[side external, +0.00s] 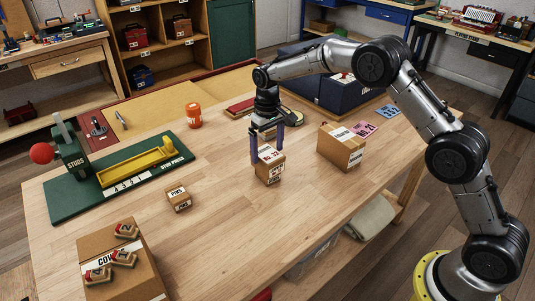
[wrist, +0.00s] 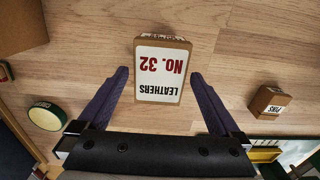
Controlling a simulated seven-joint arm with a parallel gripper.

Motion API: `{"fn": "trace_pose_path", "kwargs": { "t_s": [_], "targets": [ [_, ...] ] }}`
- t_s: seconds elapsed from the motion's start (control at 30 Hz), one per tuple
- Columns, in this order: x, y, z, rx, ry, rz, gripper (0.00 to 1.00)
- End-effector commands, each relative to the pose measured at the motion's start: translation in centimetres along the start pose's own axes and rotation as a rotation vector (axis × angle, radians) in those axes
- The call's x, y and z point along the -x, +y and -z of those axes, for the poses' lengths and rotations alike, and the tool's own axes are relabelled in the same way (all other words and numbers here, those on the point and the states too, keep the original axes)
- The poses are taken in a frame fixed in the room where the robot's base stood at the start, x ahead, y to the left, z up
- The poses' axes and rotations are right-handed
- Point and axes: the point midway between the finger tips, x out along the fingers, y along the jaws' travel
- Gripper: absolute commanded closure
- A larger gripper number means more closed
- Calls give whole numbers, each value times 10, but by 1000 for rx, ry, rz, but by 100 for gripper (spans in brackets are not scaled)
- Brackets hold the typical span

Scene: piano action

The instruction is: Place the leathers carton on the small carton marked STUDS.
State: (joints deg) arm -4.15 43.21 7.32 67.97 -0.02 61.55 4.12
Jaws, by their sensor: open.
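The leathers carton (wrist: 160,72) is a small brown box with a white top label reading LEATHERS NO. 32. It stands on the wooden table, also seen in the side view (side external: 269,171). My gripper (side external: 267,154) is open above it, pointing down. In the wrist view the fingers lie to either side of the carton's near part, with gaps between. A small carton (side external: 178,200) stands to the left on the table; its label looks like PINS, also in the wrist view (wrist: 270,102).
A larger carton (side external: 341,149) stands right of my gripper. A big carton (side external: 118,260) at the front left carries several small labelled blocks. An orange jar (side external: 194,115) and a green base (side external: 120,193) with a yellow tray are at the left. Table between the cartons is clear.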

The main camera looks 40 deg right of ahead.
Motion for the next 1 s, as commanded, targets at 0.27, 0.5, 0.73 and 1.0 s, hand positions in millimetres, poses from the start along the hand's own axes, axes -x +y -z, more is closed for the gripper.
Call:
{"fn": "trace_pose_path", "kwargs": {
  "t_s": [0.27, 0.5, 0.73, 1.0],
  "targets": [
    [59, 0, 1, 0, 4, 0, 0],
    [92, 0, 1, 0, 3, 0, 0],
    [101, 0, 0, 0, 1, 0, 0],
    [132, 5, -21, -1, 40, 3, 0]
  ]
}}
